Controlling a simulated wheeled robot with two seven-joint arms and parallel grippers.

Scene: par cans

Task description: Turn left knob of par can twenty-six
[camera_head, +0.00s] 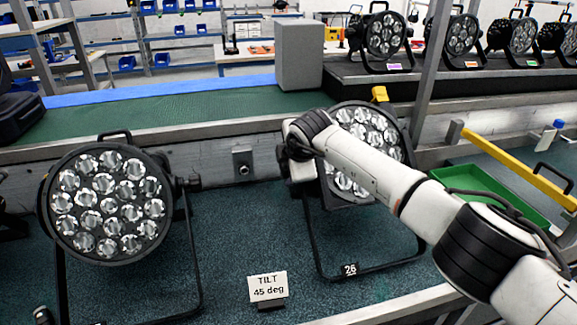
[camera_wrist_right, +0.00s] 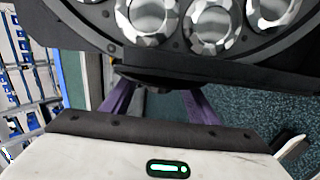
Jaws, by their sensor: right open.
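Par can twenty-six (camera_head: 378,128) is a black multi-lens lamp on a floor yoke with the tag "26" (camera_head: 349,269). Its face is partly hidden by my right arm. My right gripper (camera_head: 302,172) is at the lamp's left side, where its left knob is hidden in the head view. In the right wrist view, the lamp (camera_wrist_right: 205,45) fills the top. The purple fingers of my right gripper (camera_wrist_right: 158,103) are apart, with a dark part (camera_wrist_right: 150,80) just beyond or between them; I cannot tell if it is the knob. My left gripper is not in view.
Another par can (camera_head: 105,205) stands at the left on the blue-green mat. A "TILT 45 deg" card (camera_head: 268,287) stands between the lamps. A green tray (camera_head: 490,190) and yellow bar (camera_head: 520,168) are at the right. A grey box (camera_head: 298,56) and more lamps stand behind.

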